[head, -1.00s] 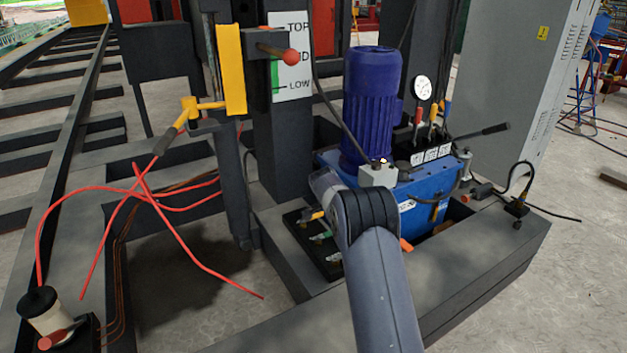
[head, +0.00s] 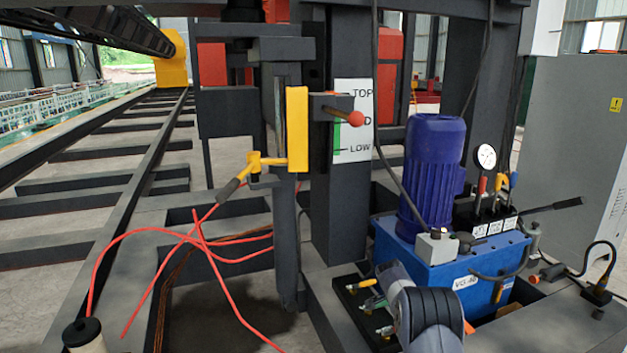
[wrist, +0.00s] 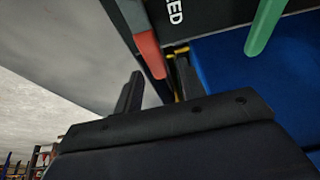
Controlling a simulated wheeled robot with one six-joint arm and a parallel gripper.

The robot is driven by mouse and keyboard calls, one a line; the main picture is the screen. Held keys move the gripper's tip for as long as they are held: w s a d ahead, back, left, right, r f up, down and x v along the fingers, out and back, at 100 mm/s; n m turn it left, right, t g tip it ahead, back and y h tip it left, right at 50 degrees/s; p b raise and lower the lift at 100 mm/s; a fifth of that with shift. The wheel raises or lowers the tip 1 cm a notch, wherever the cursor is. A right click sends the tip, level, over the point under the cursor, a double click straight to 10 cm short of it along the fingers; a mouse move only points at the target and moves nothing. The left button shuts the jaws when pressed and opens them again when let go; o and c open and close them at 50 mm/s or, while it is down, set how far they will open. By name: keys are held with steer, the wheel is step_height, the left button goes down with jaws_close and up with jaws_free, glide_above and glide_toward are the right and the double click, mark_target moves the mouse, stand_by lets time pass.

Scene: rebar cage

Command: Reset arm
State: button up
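In the head view my arm (head: 432,318) rises from the bottom edge, in front of the blue hydraulic unit (head: 470,265). My gripper's fingers are hidden there. In the wrist view my gripper (wrist: 157,85) shows two dark fingers standing apart with nothing held between them. A red-orange handle end (wrist: 150,52) and a green handle (wrist: 266,25) appear beyond the fingers, beside a blue surface (wrist: 225,70). I cannot tell whether the fingers touch anything.
A blue motor (head: 432,165) stands on the unit. A dark post carries a TOP/LOW sign (head: 353,120). A yellow handle (head: 275,162), loose red cables (head: 200,240) and a grey cabinet (head: 580,150) stand around it.

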steer(key=shift+r, duration=0.1)
steer(key=shift+s+a+r, duration=0.1)
steer(key=shift+r, duration=0.25)
steer(key=p+v, duration=0.4)
steer(key=v, duration=0.5)
steer(key=b+x, duration=0.4)
steer(key=x, duration=0.6)
steer(key=shift+a+f, duration=0.1)
steer(key=shift+w+a+n, duration=0.15)
steer(key=shift+w+n, duration=0.25)
steer(key=shift+n, duration=0.3)
